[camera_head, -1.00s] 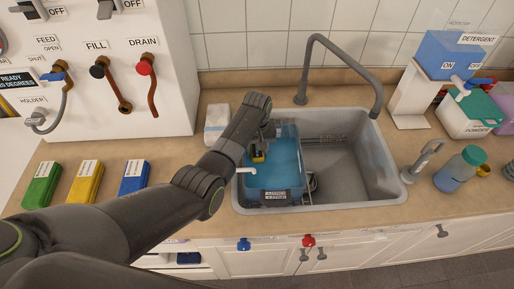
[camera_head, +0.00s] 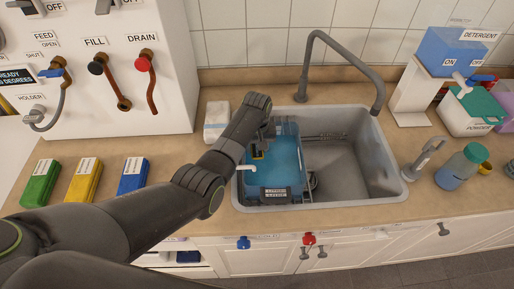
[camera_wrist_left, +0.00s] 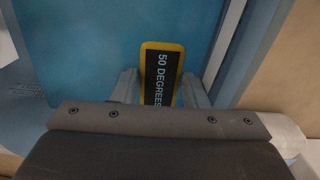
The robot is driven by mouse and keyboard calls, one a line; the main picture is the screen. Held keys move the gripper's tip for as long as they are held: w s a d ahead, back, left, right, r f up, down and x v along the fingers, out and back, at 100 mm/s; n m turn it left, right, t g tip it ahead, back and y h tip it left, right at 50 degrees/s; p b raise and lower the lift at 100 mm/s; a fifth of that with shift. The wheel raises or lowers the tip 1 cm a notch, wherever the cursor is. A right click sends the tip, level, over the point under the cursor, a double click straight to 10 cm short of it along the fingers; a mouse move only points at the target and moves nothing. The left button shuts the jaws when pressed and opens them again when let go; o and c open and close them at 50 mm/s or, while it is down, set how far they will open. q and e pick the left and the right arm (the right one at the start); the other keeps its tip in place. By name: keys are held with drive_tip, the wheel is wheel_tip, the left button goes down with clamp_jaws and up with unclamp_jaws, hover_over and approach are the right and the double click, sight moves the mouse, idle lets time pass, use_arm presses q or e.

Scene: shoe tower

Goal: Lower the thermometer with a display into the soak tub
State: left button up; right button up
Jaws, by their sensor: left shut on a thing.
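The thermometer (camera_wrist_left: 162,72) has a yellow rim and a dark display reading "50 DEGREES" in the left wrist view. My left gripper (camera_wrist_left: 160,92) is shut on it, with a finger on each side. The soak tub (camera_head: 268,195) is a box with blue liquid, standing in the left half of the sink. The thermometer's lower end is hidden, so I cannot tell how deep it sits. My right gripper is not in view.
The grey sink (camera_head: 345,175) has free room right of the tub, under the faucet (camera_head: 318,50). Green (camera_head: 42,185), yellow (camera_head: 84,182) and blue (camera_head: 133,178) blocks lie on the counter at left. A bottle (camera_head: 462,168) and detergent dispenser (camera_head: 450,55) stand at right.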

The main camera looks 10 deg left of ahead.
use_arm(q)
drive_tip(key=o, duration=1.1)
wheel_tip(320, 180, up, 11)
drive_tip(key=b, duration=0.1)
wheel_tip(320, 180, up, 5)
drive_tip(key=p, duration=0.3)
hover_over(257, 149)
drive_tip(key=shift+s+r+p, duration=0.1)
drive_tip(key=shift+r+p, duration=0.25)
drive_tip(key=shift+r, duration=0.4)
drive_tip(key=shift+d, duration=0.1)
